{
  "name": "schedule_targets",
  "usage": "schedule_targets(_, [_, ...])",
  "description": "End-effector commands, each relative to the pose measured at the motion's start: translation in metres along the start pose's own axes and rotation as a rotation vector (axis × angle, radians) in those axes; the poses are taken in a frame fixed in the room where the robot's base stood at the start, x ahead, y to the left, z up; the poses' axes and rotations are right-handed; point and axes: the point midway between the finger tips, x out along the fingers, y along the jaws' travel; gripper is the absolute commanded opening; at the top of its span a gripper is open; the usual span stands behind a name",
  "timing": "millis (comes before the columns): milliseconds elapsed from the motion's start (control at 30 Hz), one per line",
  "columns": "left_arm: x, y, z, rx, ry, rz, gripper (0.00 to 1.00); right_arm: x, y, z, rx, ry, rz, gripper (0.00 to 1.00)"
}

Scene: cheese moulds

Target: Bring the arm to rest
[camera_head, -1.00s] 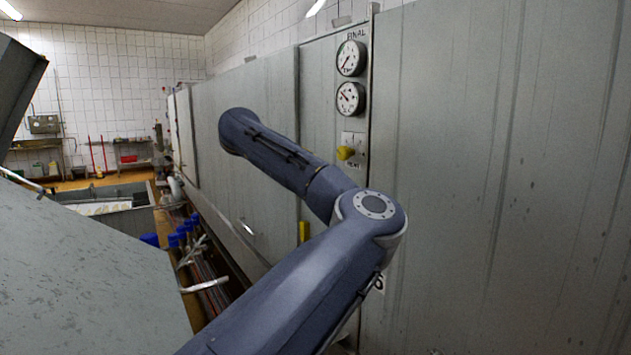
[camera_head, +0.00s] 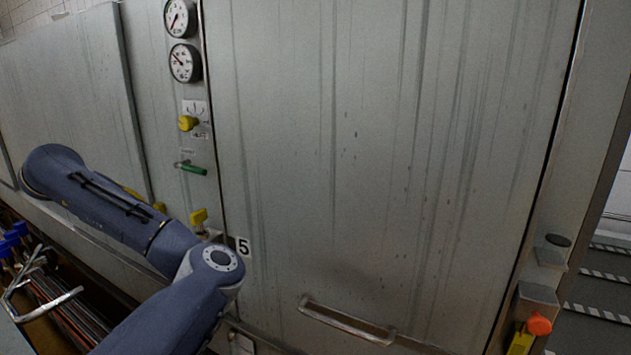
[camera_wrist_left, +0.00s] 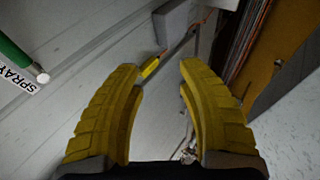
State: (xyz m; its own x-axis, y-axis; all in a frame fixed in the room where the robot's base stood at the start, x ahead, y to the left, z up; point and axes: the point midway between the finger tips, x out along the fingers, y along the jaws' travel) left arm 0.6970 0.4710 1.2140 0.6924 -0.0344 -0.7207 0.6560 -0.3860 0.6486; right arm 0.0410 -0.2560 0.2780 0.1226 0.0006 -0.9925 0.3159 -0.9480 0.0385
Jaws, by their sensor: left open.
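My left arm (camera_head: 110,208) comes in at the lower left of the head view, bent at a round joint, in front of the grey metal cabinet wall. A yellow-handled part (camera_wrist_left: 151,67) and a grey bar lie beyond the fingertips, and I cannot tell how far off. My right gripper is in neither view.
Left of the large grey panel (camera_head: 380,150) are gauges (camera_head: 184,62), a yellow knob (camera_head: 188,123), a green-handled lever (camera_head: 193,168) and a yellow valve handle (camera_head: 199,217). A metal handle (camera_head: 345,322) sticks out low. An orange knob (camera_head: 539,324) is at the lower right. Pipes run at the lower left.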

Motion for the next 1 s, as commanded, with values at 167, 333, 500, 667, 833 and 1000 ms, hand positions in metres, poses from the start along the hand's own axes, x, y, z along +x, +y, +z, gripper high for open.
schedule_targets(167, [0.027, -0.068, -0.002, 0.077, 0.098, -0.138, 0.38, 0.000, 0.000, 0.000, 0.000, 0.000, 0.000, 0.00])
schedule_targets(333, [0.043, -0.123, 0.000, 0.182, 0.179, -0.259, 0.38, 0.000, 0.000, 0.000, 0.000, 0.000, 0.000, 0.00])
schedule_targets(500, [0.054, -0.172, 0.009, 0.313, 0.245, -0.373, 0.38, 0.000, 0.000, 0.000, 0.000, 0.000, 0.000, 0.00])
schedule_targets(667, [0.061, -0.213, 0.022, 0.455, 0.292, -0.470, 0.38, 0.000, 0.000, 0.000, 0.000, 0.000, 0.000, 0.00])
schedule_targets(833, [0.067, -0.252, 0.043, 0.626, 0.322, -0.558, 0.38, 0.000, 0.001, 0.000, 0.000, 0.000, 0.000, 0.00])
schedule_targets(1000, [0.072, -0.287, 0.070, 0.811, 0.331, -0.629, 0.38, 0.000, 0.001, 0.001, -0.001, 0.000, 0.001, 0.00])
